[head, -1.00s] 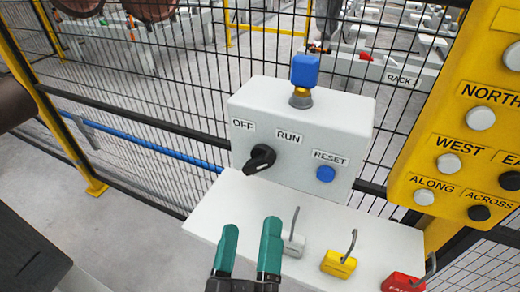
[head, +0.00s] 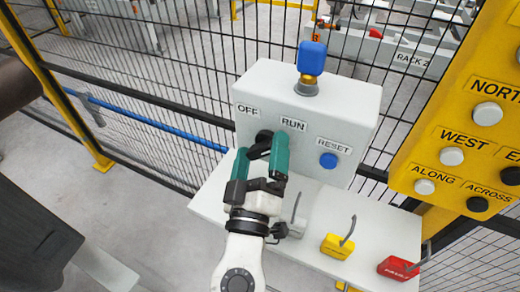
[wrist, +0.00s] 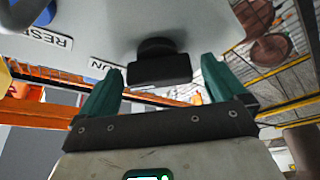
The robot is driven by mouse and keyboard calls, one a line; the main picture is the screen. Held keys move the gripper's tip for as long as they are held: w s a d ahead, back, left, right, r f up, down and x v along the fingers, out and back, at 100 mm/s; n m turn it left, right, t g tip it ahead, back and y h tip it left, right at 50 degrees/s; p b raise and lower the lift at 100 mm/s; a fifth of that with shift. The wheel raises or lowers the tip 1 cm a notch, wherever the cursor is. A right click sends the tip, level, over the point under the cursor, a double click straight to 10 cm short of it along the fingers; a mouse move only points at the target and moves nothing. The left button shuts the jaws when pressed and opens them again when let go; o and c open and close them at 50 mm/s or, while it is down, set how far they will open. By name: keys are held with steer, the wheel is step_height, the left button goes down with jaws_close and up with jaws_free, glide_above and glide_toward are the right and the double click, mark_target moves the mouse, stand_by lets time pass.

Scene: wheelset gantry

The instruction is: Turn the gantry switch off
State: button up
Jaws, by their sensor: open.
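The gantry switch is a black rotary knob (head: 264,135) on the front of a white control box (head: 345,112), below the OFF (head: 247,111) and RUN (head: 292,124) labels. My gripper (head: 262,146) is in front of it with green fingers apart, and hides part of the knob in the head view. In the wrist view the knob (wrist: 158,68) sits between the two open fingertips of my gripper (wrist: 161,75), with a gap on each side. I cannot tell exactly which label the knob points to.
A blue RESET button (head: 328,160) is right of the knob, and a blue-topped post (head: 311,58) stands on the box. Grey, yellow (head: 337,246) and red (head: 398,268) padlocks lie on the shelf below. A yellow button panel (head: 455,120) is at right; mesh fencing stands behind.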

steer(key=shift+w, duration=0.1)
steer(key=c, duration=1)
steer(key=shift+r+n+p, duration=0.1)
steer(key=shift+n+p, duration=0.3)
steer(key=shift+p, duration=0.05)
steer(key=n+p, duration=0.1)
steer(key=p, duration=0.1)
steer(key=n+g+y+p, duration=0.1)
steer(key=n, duration=0.1)
steer(key=n+y+p, duration=0.1)
steer(key=n+p, duration=0.1)
steer(key=shift+r+g+p, duration=0.3)
steer(key=shift+g+p, duration=0.05)
steer(key=shift+g, duration=0.05)
steer(key=n+g+p, duration=0.2)
steer(key=n+p, duration=0.3)
steer(key=p, duration=0.3)
steer(key=shift+r, duration=0.1)
steer(key=n+g+p, duration=0.1)
steer(key=n+p, duration=0.2)
steer(key=p, duration=0.2)
steer(key=shift+h, duration=0.3)
steer(key=shift+f+n+g+h+p, duration=0.2)
steer(key=shift+n+g+p, duration=0.2)
steer(key=shift+n, duration=0.4)
steer(key=shift+f+n+g+h+p, duration=0.25)
steer(key=shift+n+g, duration=0.15)
steer(key=shift+n, duration=0.4)
